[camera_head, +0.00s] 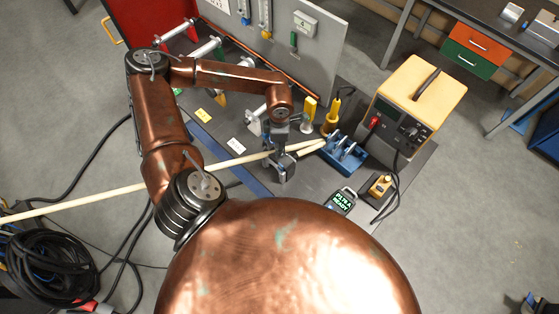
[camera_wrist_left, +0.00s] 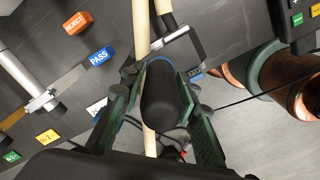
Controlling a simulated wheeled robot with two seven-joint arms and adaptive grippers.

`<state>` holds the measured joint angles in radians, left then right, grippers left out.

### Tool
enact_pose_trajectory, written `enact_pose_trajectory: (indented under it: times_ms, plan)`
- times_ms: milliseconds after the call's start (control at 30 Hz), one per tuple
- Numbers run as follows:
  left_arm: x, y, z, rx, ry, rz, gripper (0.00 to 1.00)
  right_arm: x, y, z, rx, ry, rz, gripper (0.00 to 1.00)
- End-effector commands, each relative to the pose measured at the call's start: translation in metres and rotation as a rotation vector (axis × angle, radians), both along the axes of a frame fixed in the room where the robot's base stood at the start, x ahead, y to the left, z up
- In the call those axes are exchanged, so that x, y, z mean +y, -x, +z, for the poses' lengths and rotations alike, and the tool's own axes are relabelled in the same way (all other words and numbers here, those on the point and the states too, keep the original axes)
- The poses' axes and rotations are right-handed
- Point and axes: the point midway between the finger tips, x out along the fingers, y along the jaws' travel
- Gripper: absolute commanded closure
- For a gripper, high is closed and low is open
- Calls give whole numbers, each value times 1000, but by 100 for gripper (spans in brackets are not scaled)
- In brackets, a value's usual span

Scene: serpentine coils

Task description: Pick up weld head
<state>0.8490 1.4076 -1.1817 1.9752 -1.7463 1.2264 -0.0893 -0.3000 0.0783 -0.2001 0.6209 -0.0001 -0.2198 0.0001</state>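The thing I take for the weld head (camera_wrist_left: 166,98) is a dark, rounded body with a blue ring at its far end. It fills the space between the fingers of my left gripper (camera_wrist_left: 160,78) in the left wrist view. The fingertips lie close against both its sides and look shut on it. In the head view, my left gripper (camera_head: 282,150) points down over the dark table, beside the long pale tube (camera_head: 120,190). There the weld head is largely hidden by the gripper. My right gripper is not in view.
A blue block with metal clips (camera_head: 343,155), yellow tools (camera_head: 331,118) and a yellow power unit (camera_head: 408,105) stand right of the gripper. A grey panel (camera_head: 325,50) rises behind. PASS (camera_wrist_left: 102,56) and REJECT (camera_wrist_left: 77,22) labels lie on the table. Coiled cable (camera_head: 45,270) lies lower left.

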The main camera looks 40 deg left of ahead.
Motion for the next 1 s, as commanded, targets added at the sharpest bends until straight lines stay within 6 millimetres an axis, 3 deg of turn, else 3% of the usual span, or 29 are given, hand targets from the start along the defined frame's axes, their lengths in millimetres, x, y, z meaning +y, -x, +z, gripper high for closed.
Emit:
enact_pose_trajectory:
  times_ms: [400, 1000]
  plan:
    - [0, 0, 0, 0, 0, 0, 100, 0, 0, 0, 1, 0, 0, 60]
    - [-1, -2, 2, -4, 2, 0, 100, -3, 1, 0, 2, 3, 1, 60]
